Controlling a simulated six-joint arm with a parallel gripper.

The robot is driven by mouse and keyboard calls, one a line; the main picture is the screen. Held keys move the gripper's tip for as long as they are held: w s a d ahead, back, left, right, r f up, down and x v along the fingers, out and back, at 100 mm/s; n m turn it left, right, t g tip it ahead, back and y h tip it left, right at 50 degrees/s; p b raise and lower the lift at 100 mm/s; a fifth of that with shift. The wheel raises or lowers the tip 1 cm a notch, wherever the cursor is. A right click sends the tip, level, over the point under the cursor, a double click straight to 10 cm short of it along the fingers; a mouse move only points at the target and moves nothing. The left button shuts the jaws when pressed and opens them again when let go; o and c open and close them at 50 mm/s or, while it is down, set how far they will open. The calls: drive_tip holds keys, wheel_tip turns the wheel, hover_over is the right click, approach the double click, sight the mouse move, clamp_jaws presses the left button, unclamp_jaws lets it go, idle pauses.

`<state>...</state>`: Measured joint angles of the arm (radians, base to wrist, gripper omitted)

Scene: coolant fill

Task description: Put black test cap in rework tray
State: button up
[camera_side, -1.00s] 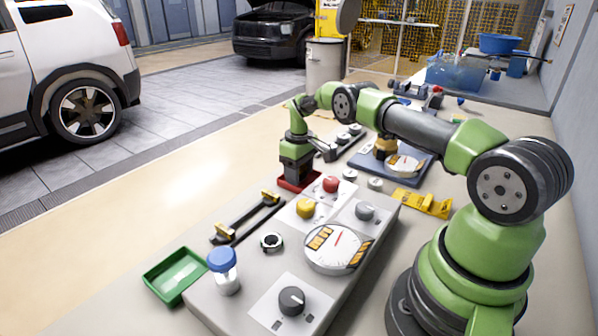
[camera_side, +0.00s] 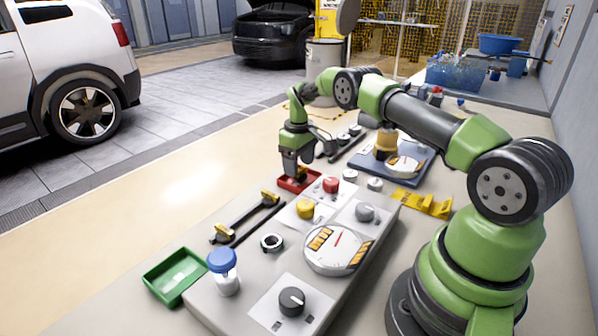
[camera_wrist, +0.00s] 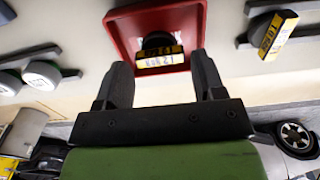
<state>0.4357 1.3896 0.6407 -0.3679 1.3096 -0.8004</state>
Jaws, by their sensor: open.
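The rework tray is a small red open tray (camera_side: 299,183) on the bench beyond the panel, and it fills the top middle of the wrist view (camera_wrist: 128,32). A dark cap with a yellow lettered label (camera_wrist: 160,52), apparently the black test cap, lies inside it near the wall closest to me. My gripper (camera_side: 291,172) points down over the tray. In the wrist view its two dark fingers (camera_wrist: 162,72) stand wide apart, with the cap showing between and beyond them, not gripped. In the side view the fingers hide the cap.
The panel has a red knob (camera_side: 331,185), yellow knob (camera_side: 305,208), round gauge (camera_side: 338,248), open ring (camera_side: 271,242) and blue-capped bottle (camera_side: 223,270). A green tray (camera_side: 175,275) stands at the left.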

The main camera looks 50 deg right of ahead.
drive_tip(key=s+a+r+t, duration=0.1)
drive_tip(key=a+r, duration=0.2)
drive_tip(key=r, duration=0.7)
drive_tip(key=a+r+t, duration=0.1)
drive_tip(key=a+r, duration=0.2)
drive_tip(key=r, duration=0.7)
drive_tip(key=s+a+r+m+t, duration=0.2)
drive_tip(key=s+a+r, duration=0.5)
drive_tip(key=r, duration=0.1)
drive_tip(key=s+a+m+t+y, duration=0.1)
drive_tip(key=s+a, duration=0.3)
drive_tip(key=s, duration=0.5)
drive_tip(key=s+a+m+t+y, duration=0.1)
drive_tip(key=s+a, duration=0.3)
drive_tip(key=s, duration=0.5)
drive_tip(key=shift+s+a+f+t, duration=0.25)
drive_tip(key=shift+a+f+t, duration=0.15)
drive_tip(key=shift+t, duration=0.2)
